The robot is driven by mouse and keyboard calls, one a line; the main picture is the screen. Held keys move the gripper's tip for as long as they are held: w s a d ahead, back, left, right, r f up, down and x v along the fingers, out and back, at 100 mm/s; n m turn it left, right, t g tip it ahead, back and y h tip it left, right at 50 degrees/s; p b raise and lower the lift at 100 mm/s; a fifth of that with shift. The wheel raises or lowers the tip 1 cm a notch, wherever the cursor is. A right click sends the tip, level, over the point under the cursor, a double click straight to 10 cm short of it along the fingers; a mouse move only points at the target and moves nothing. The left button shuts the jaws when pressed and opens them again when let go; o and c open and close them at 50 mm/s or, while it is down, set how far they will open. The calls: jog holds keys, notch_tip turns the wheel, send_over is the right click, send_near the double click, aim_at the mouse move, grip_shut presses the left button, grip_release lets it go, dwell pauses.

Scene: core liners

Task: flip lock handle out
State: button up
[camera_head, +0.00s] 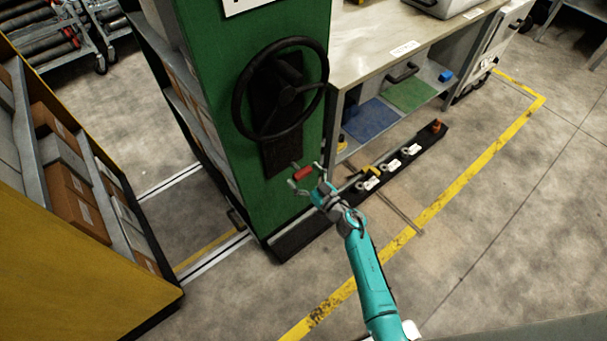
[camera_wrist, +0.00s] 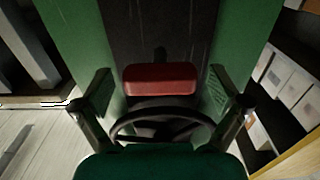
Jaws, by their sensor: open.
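The lock handle (camera_head: 302,173) is a small red grip low on the green end panel (camera_head: 215,60), below the black handwheel (camera_head: 281,88). In the wrist view the red handle (camera_wrist: 160,78) lies crosswise near the middle, in front of a dark vertical plate (camera_wrist: 150,30). My gripper (camera_head: 306,180) is open at the handle. In the wrist view its two fingers (camera_wrist: 161,90) stand to the left and right of the handle, with a gap on each side. I cannot tell how deep the handle sits between them.
The handwheel rim (camera_wrist: 165,112) also shows in the wrist view, beyond my gripper. A workbench (camera_head: 375,45) stands to the right, with a low black rail (camera_head: 415,150) on the floor before it. A yellow shelf unit (camera_head: 60,260) stands at left. Floor right of my arm is clear.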

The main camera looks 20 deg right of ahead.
jog(key=v, duration=1.2)
jog(key=s+a+r+m+t+h, duration=0.1)
jog(key=s+a+r+h, duration=0.15)
jog(key=s, duration=0.75)
jog(key=s+a+r+m+h, duration=0.1)
jog(key=s+a+r, duration=0.25)
jog(key=s, duration=0.65)
jog(key=s+r+g+h, duration=0.1)
jog(key=s+r, duration=0.5)
jog(key=s, duration=0.3)
jog(key=s+r+m+g+h, duration=0.1)
jog(key=s+r+g, duration=0.1)
jog(key=s+r, duration=0.4)
jog(key=shift+s+d+r+m, duration=0.3)
jog(key=shift+s+d+r, duration=0.1)
jog(key=shift+s, duration=1.1)
